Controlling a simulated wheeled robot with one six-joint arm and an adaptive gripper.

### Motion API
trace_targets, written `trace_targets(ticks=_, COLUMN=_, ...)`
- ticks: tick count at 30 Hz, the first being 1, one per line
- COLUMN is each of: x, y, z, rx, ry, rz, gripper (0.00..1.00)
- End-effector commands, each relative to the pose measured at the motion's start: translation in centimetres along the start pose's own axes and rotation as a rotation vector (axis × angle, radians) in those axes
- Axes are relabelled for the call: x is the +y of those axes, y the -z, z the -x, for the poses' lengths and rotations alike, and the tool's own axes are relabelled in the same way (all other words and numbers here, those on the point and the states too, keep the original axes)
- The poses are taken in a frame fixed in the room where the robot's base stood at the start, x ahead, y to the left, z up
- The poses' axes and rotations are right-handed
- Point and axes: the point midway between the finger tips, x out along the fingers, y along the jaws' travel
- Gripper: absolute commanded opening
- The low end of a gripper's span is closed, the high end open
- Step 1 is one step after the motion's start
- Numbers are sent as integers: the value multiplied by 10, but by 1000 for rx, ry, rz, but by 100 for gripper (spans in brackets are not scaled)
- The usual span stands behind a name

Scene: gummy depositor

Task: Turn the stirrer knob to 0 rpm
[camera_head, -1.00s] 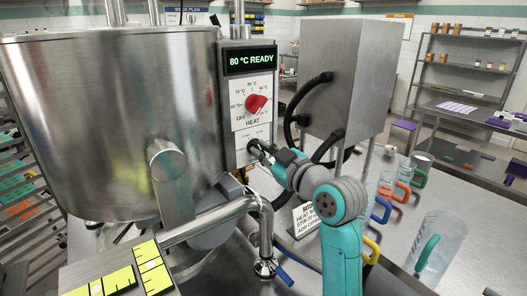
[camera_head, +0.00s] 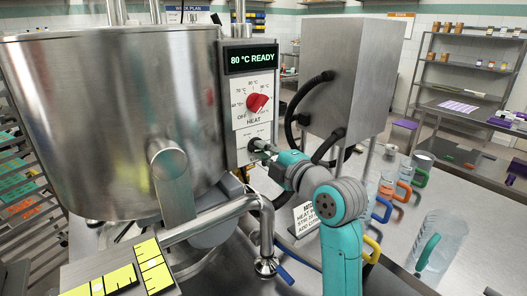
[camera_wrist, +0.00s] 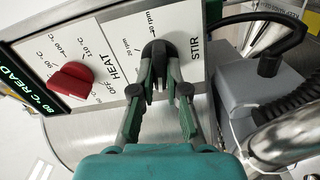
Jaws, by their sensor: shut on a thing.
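The stirrer knob (camera_wrist: 158,47) is black and sits beside the word STIR on the white panel (camera_wrist: 196,72), near marks for 20 rpm and 40 rpm. My gripper (camera_wrist: 160,72) is shut on this knob, with a finger on each side of it. In the head view my gripper (camera_head: 262,148) reaches the lower part of the control box (camera_head: 233,100), below the heat dial, and largely covers the knob. The knob's pointer and any 0 mark cannot be made out.
The red heat knob (camera_head: 257,103) is just above, under a display (camera_head: 250,59) reading 80 °C READY. The steel kettle (camera_head: 110,120) stands left. A grey steel box (camera_head: 350,75) with black hoses is close on the right. Jugs with coloured handles (camera_head: 425,250) stand on the counter.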

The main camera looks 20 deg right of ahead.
Motion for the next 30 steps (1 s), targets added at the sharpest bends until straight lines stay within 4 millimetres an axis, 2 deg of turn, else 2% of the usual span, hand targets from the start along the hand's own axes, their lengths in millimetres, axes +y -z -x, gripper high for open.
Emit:
trace_targets(ticks=12, x=-2, y=0, z=0, rx=0, ry=3, rz=186, gripper=0)
trace_targets(ticks=29, x=-2, y=0, z=0, rx=0, ry=4, rz=211, gripper=0)
trace_targets(ticks=30, x=-2, y=0, z=0, rx=0, ry=4, rz=211, gripper=23)
